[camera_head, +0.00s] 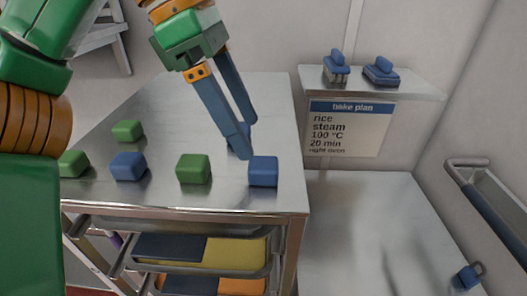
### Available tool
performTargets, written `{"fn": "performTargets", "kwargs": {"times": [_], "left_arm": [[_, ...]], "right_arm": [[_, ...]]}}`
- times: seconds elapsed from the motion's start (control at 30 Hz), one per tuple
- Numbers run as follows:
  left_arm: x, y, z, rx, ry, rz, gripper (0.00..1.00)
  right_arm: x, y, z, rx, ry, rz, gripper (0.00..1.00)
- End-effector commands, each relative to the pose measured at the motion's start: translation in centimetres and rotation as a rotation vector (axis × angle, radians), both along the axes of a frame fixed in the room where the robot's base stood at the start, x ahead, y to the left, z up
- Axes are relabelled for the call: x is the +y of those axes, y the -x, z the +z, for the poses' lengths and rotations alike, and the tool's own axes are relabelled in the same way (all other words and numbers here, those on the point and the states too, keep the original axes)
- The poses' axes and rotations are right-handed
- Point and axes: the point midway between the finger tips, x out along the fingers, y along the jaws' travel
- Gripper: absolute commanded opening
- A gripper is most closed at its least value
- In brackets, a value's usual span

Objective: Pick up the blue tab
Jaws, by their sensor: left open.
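Three blue blocks that could be the blue tab are on the metal table. One blue block (128,166) is at the left, and another blue block (263,171) is near the right front corner. A third blue block (246,131) shows only in part behind the fingertips of my left gripper (241,136). My left gripper is open, with its long blue-grey fingers pointing down at this third block. I cannot tell whether the fingers touch it. My right gripper is out of view.
Green blocks stand on the metal table (200,105), including one (193,168) between the front blue blocks. Drawers with coloured trays (233,251) are below. A shelf (415,88) at the right holds two blue-handled items above a bake plan sign (347,130).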

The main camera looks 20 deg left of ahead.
Motion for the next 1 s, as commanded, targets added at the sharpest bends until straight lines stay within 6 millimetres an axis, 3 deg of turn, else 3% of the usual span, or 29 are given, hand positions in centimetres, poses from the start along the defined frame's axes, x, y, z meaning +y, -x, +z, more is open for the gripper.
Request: {"fn": "performTargets", "kwargs": {"times": [0.17, 0.4, 0.67, 0.7, 1.0], "left_arm": [[-0.4, -0.1, -1.3, -0.001, 0.004, -0.001, 0.8], [-1.5, -0.5, -4.9, -0.002, 0.005, 0.001, 0.8], [-1.8, -0.6, -5.4, -0.006, 0.008, 0.005, 0.8], [-1.8, -0.6, -5.4, -0.006, 0.008, 0.005, 0.77], [-1.8, -0.6, -5.4, -0.005, 0.008, 0.004, 0.0]], "right_arm": [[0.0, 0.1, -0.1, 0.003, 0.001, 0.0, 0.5], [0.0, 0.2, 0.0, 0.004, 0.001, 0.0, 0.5], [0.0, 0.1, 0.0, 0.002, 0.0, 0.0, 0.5], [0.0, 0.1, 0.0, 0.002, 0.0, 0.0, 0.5], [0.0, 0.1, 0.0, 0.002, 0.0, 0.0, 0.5]]}}
